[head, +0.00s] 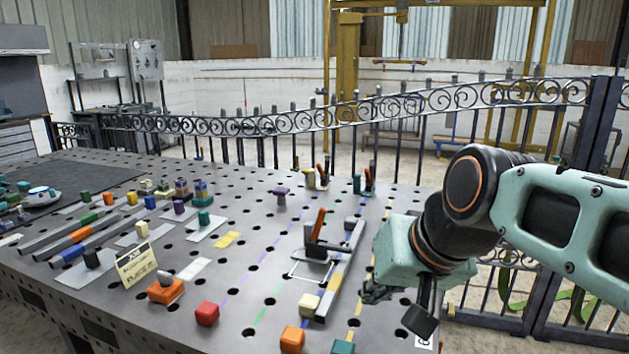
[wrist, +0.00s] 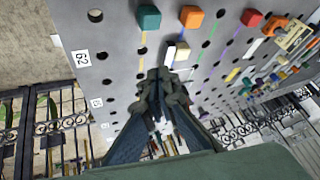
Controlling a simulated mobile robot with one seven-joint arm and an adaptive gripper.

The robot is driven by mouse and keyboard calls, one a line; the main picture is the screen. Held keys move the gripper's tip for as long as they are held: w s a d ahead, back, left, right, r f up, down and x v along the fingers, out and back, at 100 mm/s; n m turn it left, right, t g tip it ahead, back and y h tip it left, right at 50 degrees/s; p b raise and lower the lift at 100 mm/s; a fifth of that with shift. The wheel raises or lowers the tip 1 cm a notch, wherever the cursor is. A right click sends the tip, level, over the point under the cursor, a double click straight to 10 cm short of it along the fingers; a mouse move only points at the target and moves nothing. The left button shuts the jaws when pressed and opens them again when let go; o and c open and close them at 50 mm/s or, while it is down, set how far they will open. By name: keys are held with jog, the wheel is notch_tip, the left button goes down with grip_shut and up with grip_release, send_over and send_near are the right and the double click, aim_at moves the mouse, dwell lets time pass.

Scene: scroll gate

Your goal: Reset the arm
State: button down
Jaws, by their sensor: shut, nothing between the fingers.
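My arm (head: 545,205) reaches in from the right in the head view, bent down at the wrist over the table's right edge. My gripper (head: 372,293) is low over the table near the right front edge, partly hidden by its teal housing. In the wrist view my gripper (wrist: 160,76) is in the middle, its fingers together with nothing between them. A pale yellow block (wrist: 182,50) with a grey bar shows just beyond the fingertips there.
The perforated table (head: 262,285) holds a red block (head: 207,313), an orange block (head: 292,339), a teal block (head: 343,347) and a toggle clamp with an orange handle (head: 318,226). Many small parts crowd the left side. A scroll-topped gate (head: 400,108) stands behind.

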jog(key=s+d+f+h, duration=0.3)
jog(key=s+d+f, duration=0.35)
jog(key=s, duration=0.25)
notch_tip(320, 180, up, 21)
jog(key=a+p, duration=0.1)
jog(key=p, duration=2)
jog(key=shift+w+g, duration=0.35)
jog(key=shift+g, duration=0.05)
